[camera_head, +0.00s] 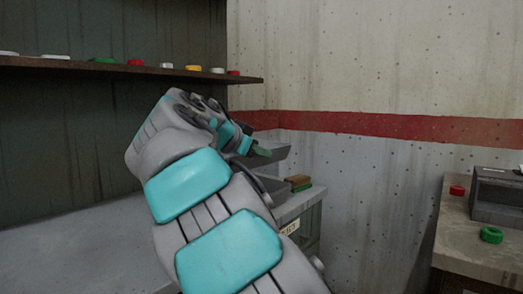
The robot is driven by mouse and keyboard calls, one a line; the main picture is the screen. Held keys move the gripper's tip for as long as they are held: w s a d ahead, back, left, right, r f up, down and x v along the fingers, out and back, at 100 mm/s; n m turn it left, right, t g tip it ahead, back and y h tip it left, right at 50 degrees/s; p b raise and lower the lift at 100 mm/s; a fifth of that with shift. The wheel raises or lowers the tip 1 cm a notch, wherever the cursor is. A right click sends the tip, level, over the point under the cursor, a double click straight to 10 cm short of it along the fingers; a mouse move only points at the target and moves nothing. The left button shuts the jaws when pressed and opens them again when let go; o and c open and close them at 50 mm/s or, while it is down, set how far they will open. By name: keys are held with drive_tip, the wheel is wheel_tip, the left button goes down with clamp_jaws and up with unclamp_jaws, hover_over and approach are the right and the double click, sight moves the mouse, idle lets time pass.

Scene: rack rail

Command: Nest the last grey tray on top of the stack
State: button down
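My gripper (261,151) is at the far end of my arm, over the corner of the grey counter. Its fingertips are at a grey tray (276,159), whose right wall shows beyond them. I cannot tell whether the fingers are closed on the tray's rim or only beside it. Another dark grey form (276,188) shows just below this tray, possibly the stack. My arm hides most of it, so I cannot tell whether the upper tray rests on it or is apart from it.
Brown and green blocks (299,182) lie at the counter's (75,245) right end. A shelf (130,68) with several small coloured items runs above. A side table (465,248) at right holds a dark grey bin (497,195), a green ring (491,235) and a red piece (457,190).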

drive_tip(key=shift+s+f+b, duration=0.1)
drive_tip(key=shift+f+b, duration=1.4)
drive_tip(key=shift+f, duration=1.3)
drive_tip(key=shift+b, duration=0.65)
drive_tip(key=shift+f+b, duration=1.8)
drive_tip(key=shift+b, duration=0.2)
drive_tip(key=c, duration=1)
unclamp_jaws()
drive_tip(key=shift+c, duration=0.8)
drive_tip(key=s+a+r+p, duration=0.1)
drive_tip(key=s+a+r, duration=0.1)
drive_tip(key=s+r, duration=0.1)
drive_tip(key=shift+s+a+r, duration=0.35)
drive_tip(key=shift+s+r, duration=0.05)
drive_tip(key=shift+r, duration=0.15)
